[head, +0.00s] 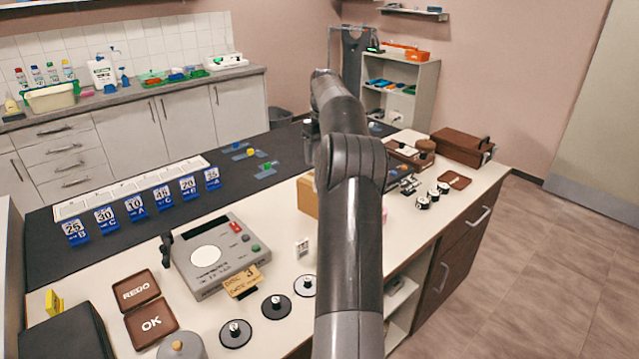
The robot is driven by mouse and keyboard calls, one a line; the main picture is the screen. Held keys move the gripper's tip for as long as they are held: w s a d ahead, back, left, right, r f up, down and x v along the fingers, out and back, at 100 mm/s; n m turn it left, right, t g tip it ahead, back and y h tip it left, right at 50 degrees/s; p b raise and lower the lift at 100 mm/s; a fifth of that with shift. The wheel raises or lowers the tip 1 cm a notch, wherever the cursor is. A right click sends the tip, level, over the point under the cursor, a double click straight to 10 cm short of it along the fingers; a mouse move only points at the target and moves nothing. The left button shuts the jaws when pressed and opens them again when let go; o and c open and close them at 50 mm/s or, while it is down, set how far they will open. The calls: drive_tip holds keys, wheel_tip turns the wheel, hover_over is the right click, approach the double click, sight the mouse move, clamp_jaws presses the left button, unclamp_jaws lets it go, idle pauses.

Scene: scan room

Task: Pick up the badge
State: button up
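I cannot tell for certain which thing is the badge. A small white piece with dark marks (302,247) stands on the white counter, right of the grey device (215,262); it may be a badge. Several small black pieces with white tops, one of them here (421,202), stand at the right part of the counter. Small coloured pieces on blue bases, one here (266,170), lie on the dark mat. My arm reaches forward over the counter and covers its middle. My gripper's fingers are not visible; the arm hides them.
Blue-based number cards (135,208) line the dark mat (50,260). Brown boxes (461,147) stand at the far right end. A tan block (307,196) is beside my arm.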

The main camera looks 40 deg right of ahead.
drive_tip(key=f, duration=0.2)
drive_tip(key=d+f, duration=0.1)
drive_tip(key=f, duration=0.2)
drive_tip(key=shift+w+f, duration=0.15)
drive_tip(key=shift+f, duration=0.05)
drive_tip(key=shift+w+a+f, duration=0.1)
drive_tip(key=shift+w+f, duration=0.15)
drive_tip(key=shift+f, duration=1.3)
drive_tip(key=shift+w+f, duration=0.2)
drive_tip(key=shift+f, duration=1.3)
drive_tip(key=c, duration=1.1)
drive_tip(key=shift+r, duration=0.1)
